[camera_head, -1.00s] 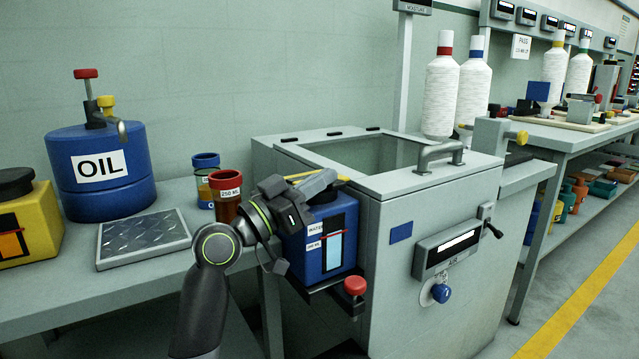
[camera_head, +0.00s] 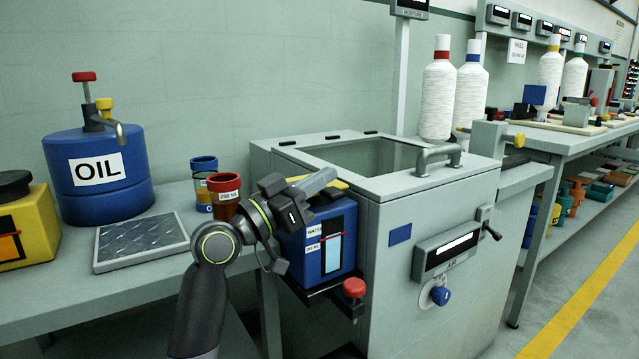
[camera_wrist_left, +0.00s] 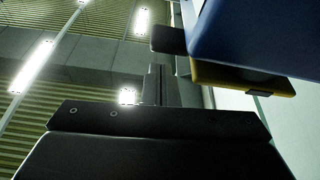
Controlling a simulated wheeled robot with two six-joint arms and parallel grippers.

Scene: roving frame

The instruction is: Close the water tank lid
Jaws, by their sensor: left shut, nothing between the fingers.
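The water tank (camera_head: 343,246) is a blue box with a WATER label and a gauge window, on a dark bracket at the left side of the grey cabinet. Its yellow lid (camera_head: 339,185) lies nearly level over the top, partly hidden by my left gripper. A dark band shows under the lid; I cannot tell whether it is fully seated. My left gripper (camera_head: 326,179) is shut and empty, at the lid's upper side, seemingly touching or very close. In the left wrist view, the yellow lid (camera_wrist_left: 235,78) shows beside the blue tank (camera_wrist_left: 262,35). My right gripper is out of view.
The grey cabinet (camera_head: 440,265) with an open top stands right of the tank. A red knob (camera_head: 354,288) sticks out below the tank. A red cup (camera_head: 224,190), a metal plate (camera_head: 141,240) and a blue OIL can (camera_head: 100,190) stand on the left bench.

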